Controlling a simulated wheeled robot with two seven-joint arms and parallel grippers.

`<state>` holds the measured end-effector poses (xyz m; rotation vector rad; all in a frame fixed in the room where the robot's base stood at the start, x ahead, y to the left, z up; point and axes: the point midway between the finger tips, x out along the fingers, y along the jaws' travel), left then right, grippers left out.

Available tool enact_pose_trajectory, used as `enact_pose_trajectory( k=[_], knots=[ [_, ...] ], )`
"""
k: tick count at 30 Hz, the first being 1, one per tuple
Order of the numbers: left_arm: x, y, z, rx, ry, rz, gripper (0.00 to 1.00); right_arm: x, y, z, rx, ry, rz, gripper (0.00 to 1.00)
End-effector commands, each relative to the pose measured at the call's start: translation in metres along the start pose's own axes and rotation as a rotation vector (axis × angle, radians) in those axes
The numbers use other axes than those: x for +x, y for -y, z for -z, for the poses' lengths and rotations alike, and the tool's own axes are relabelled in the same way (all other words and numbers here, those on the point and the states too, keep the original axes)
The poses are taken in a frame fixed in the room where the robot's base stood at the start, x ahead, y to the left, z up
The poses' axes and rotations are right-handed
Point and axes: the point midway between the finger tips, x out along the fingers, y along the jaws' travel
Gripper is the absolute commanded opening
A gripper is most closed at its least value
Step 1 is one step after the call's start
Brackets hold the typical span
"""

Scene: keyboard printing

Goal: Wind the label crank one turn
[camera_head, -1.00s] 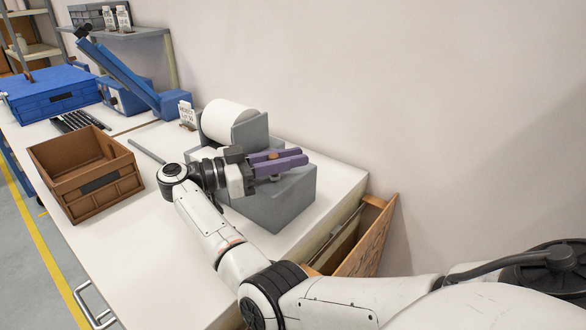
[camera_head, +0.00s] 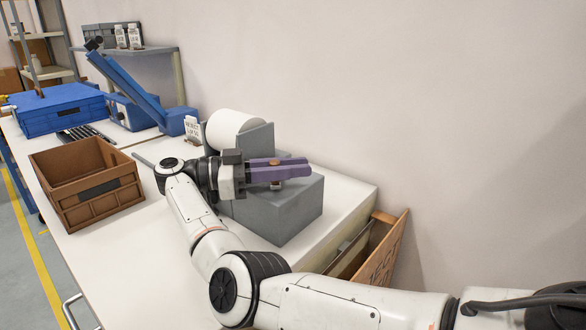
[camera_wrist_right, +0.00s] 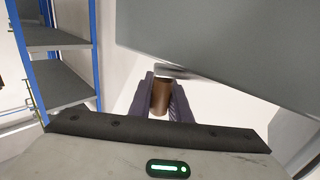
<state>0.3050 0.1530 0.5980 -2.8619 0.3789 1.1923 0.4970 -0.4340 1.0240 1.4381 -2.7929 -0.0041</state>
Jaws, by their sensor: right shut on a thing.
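The grey label machine (camera_head: 290,212) stands on the white table, with a white label roll (camera_head: 233,124) at its back. My right gripper (camera_head: 292,169) reaches in front of the machine, its purple fingers shut on the brown crank handle (camera_head: 275,162). In the right wrist view the handle (camera_wrist_right: 160,97) sits between the two fingers (camera_wrist_right: 162,103), with part of a grey crank arm (camera_wrist_right: 172,72) beyond it. The rest of the crank is hidden. My left gripper is not in view.
A brown crate (camera_head: 88,205) stands on the table (camera_head: 125,265) at left. A blue box (camera_head: 60,112) and a blue sloping device (camera_head: 140,90) are behind it. A wooden bin (camera_head: 388,250) sits beyond the table's right edge. The wall is close behind the machine.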

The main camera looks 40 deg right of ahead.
Motion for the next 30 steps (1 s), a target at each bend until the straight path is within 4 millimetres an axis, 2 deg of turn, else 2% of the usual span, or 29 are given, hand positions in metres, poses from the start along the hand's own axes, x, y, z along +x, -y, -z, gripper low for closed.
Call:
enact_pose_trajectory(
  k=[1, 4, 12, 15, 17, 24, 30],
  knots=[
    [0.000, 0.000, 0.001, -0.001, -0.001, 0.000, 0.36, 0.001, 0.001, 0.003, 0.006, -0.005, -0.001, 0.20],
    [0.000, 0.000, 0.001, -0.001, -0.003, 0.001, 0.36, 0.001, 0.001, 0.003, 0.005, -0.004, -0.001, 0.36],
    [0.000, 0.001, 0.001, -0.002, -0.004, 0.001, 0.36, 0.001, 0.001, 0.002, 0.003, -0.002, 0.000, 0.36],
    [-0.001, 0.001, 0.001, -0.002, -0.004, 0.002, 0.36, 0.001, 0.001, 0.007, 0.004, -0.001, 0.000, 0.36],
    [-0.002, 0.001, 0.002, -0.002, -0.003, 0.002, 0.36, 0.000, 0.001, 0.014, 0.006, 0.000, 0.000, 0.36],
    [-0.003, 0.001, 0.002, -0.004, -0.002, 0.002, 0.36, 0.001, 0.001, 0.061, 0.008, 0.001, -0.001, 0.36],
    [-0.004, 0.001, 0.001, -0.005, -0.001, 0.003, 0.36, 0.001, 0.001, 0.091, 0.006, -0.001, -0.001, 0.36]
  ],
)
